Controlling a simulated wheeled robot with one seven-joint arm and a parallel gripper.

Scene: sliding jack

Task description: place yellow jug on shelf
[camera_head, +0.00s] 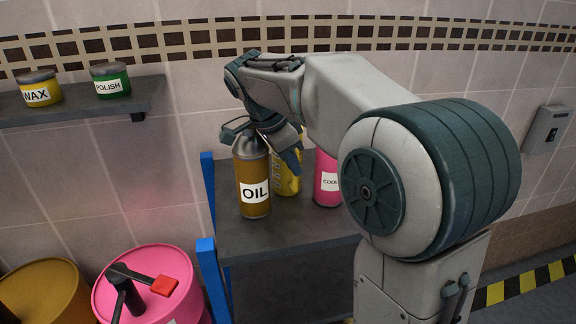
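The yellow jug (286,180) stands upright on the dark grey top of a blue-framed rack (290,232). It is partly hidden by the oil can in front of it and by my gripper above it. My gripper (265,145) reaches down from the upper right, over the oil can and the jug. Its fingers are spread apart, one at the left above the can's top and one at the right in front of the jug's upper part. I cannot tell whether either finger touches the jug. The dark wall shelf (75,103) is at the upper left.
A brown oil can (253,192) stands directly left of the jug, and a pink coolant bottle (327,172) close to its right. A wax tin (40,90) and a polish tin (110,82) occupy part of the wall shelf. A pink drum (150,262) stands below.

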